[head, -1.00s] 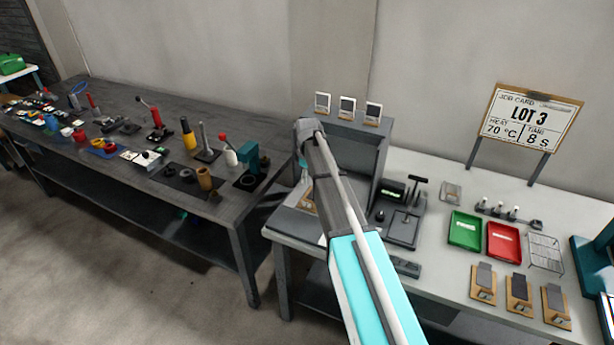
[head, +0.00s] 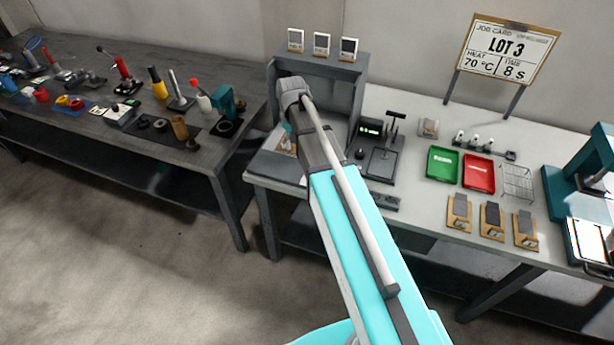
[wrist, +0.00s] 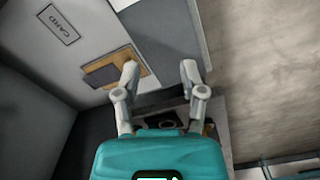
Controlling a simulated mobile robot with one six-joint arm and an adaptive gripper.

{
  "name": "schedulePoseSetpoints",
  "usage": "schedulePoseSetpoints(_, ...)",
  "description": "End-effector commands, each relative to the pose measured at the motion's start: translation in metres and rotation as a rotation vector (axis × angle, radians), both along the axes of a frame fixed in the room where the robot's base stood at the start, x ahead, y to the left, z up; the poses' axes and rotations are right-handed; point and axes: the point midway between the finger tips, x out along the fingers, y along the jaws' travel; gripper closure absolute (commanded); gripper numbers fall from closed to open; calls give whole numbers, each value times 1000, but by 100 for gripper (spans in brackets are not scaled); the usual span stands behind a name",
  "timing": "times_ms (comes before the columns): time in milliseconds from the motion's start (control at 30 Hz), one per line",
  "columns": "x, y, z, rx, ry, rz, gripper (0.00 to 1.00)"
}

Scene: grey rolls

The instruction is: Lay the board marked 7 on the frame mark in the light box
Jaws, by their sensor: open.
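In the wrist view my gripper (wrist: 159,68) is open and empty, its two fingers apart. A wooden board with a dark grey patch (wrist: 101,75) lies on the pale floor of the light box, partly behind the left finger. Its number cannot be read. In the head view the grey light box (head: 357,90) stands at the table's left end. My arm hides much of its inside and most of my gripper; a bit of the board (head: 287,144) shows.
Three similar boards lie in a row: left (head: 459,212), middle (head: 492,220), right (head: 525,229). A green tray (head: 442,164), a red tray (head: 478,173) and a wire rack (head: 517,182) are behind them. A job card (head: 506,50) reads LOT 3, 70 °C, 8 s.

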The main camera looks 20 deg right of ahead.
Motion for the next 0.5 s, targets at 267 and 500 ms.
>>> schedulePoseSetpoints(267,-130,1,0,2,2,-379,47)
schedulePoseSetpoints(500,-173,1,0,1,2,-551,47)
